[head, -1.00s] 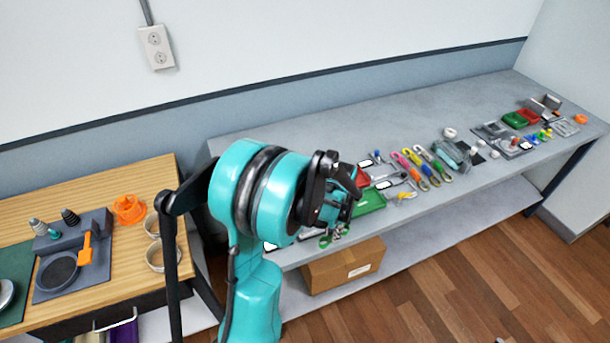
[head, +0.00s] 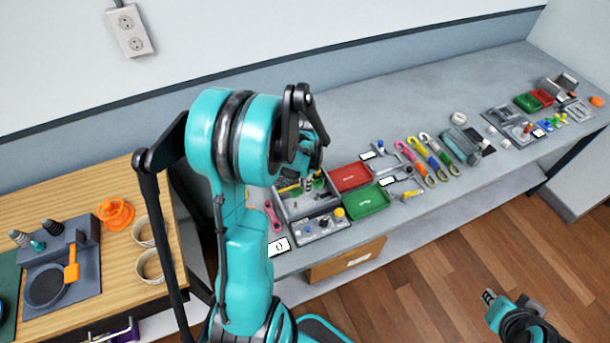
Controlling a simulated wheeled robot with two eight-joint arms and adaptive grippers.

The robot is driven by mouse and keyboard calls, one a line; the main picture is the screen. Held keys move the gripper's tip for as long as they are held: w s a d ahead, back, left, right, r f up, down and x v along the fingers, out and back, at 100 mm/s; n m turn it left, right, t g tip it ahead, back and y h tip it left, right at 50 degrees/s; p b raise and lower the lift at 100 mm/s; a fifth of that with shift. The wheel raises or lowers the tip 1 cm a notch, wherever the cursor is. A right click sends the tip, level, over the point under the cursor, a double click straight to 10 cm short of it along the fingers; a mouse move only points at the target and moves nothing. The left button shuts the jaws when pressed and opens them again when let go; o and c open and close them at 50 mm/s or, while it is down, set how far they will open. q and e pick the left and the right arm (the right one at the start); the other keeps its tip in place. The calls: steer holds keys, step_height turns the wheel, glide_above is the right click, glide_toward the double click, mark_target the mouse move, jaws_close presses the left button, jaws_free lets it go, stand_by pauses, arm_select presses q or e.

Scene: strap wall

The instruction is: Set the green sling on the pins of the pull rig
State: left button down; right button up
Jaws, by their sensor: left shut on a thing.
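My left gripper (head: 312,165) is partly hidden behind its own teal wrist. It is shut, and a small green thing that looks like the green sling (head: 318,183) hangs just below it, over a grey open-topped fixture (head: 292,213). Most of the sling and the fingertips are hidden or too small to read. I cannot tell which fixture is the pull rig or make out its pins. What seems to be my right gripper (head: 489,297) is low at the right, over the floor and away from the bench; its jaws are unclear.
A panel with knobs (head: 320,228) stands before the grey fixture. A red tray (head: 350,177) and a green tray (head: 367,200) lie to its right, then several coloured straps (head: 428,158). The back of the grey bench (head: 370,105) is clear.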

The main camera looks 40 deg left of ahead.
arm_select(q)
steer(key=shift+s+d+f+b, duration=0.2)
steer(key=shift+s+f+b, duration=0.05)
steer(key=shift+f+b, duration=0.1)
step_height(320, 180, down, 4)
steer(key=b, duration=0.2)
steer(key=shift+w+a+r+b, duration=0.1)
steer(key=shift+r+b, duration=0.1)
steer(key=shift+b, duration=0.1)
steer(key=shift+f+b, duration=0.85)
steer(key=shift+f, duration=0.05)
steer(key=shift+r, duration=0.1)
steer(key=shift+f+b, duration=0.2)
steer(key=shift+b, duration=0.2)
steer(key=c, duration=1.1)
jaws_free()
steer(key=shift+o, duration=0.2)
